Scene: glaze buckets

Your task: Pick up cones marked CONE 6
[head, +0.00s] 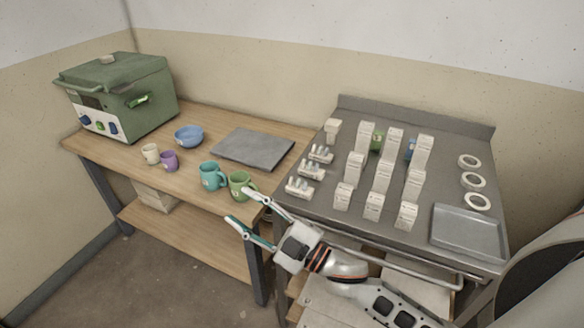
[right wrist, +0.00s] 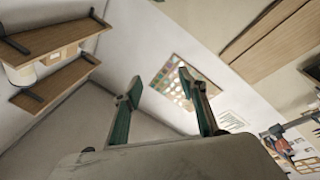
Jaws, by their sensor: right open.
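Three small holders of pale upright cones stand in a column at the left side of the grey metal table: a far one (head: 320,154), a middle one (head: 311,170) and a near one (head: 299,188). Their markings are too small to read, so I cannot tell which is CONE 6. My right gripper (head: 240,206) is open, left of the near holder and apart from it, by the wooden table's front right edge. One finger is close to or in front of the green mug (head: 239,184). In the right wrist view the open fingers (right wrist: 160,84) have nothing between them. My left gripper is not in view.
Several white boxes (head: 382,177) stand close beside the cones. White rings (head: 473,181) and a grey tray (head: 468,232) lie at right. The wooden table holds a teal mug (head: 211,176), blue bowl (head: 189,136), grey slab (head: 252,149) and green kiln (head: 118,92).

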